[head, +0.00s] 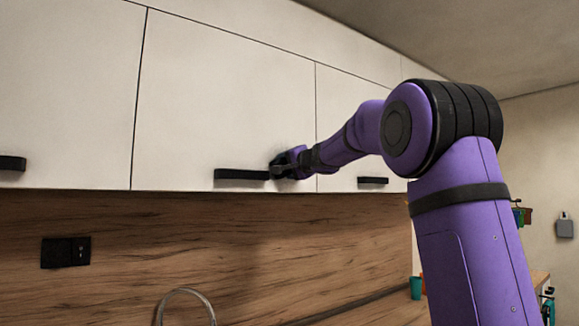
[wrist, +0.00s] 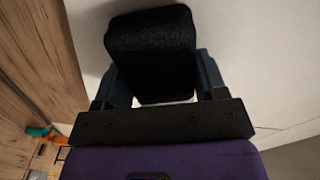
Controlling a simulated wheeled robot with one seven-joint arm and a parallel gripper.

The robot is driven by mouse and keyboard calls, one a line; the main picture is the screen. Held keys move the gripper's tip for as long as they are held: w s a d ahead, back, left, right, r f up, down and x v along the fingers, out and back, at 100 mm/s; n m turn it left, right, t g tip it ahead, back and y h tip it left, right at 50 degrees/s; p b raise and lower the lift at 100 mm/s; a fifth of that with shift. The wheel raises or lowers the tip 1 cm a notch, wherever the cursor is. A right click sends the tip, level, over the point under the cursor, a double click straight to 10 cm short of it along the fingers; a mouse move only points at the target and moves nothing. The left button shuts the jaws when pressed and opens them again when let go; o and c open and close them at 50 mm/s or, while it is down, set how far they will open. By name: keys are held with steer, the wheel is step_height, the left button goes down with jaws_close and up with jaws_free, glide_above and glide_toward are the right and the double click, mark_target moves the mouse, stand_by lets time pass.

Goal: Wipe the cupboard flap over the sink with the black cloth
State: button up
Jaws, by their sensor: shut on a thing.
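The cupboard flap (head: 225,95) over the sink is a white panel with a black bar handle (head: 241,174) along its lower edge. My gripper (head: 284,165) is at the flap's lower right, just right of the handle. In the wrist view my gripper (wrist: 158,85) is shut on the black cloth (wrist: 150,52), a thick dark textured pad between the two fingers. The cloth is up against or very close to the white surface (wrist: 245,50); whether it touches cannot be told. In the head view the cloth is mostly hidden by my gripper.
Neighbouring white flaps with black handles (head: 372,181) (head: 12,163) flank this one. The oak splashback (head: 200,235) with a black socket (head: 66,252) lies below. A curved tap (head: 185,292) rises at the bottom. A green cup (head: 416,288) stands at the right.

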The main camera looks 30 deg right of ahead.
steer(key=shift+w, duration=0.3)
steer(key=d, duration=0.7)
steer(key=shift+d, duration=0.15)
stand_by(0.7)
steer(key=shift+a, duration=3.7)
steer(key=shift+r, duration=0.1)
steer(key=shift+d, duration=0.1)
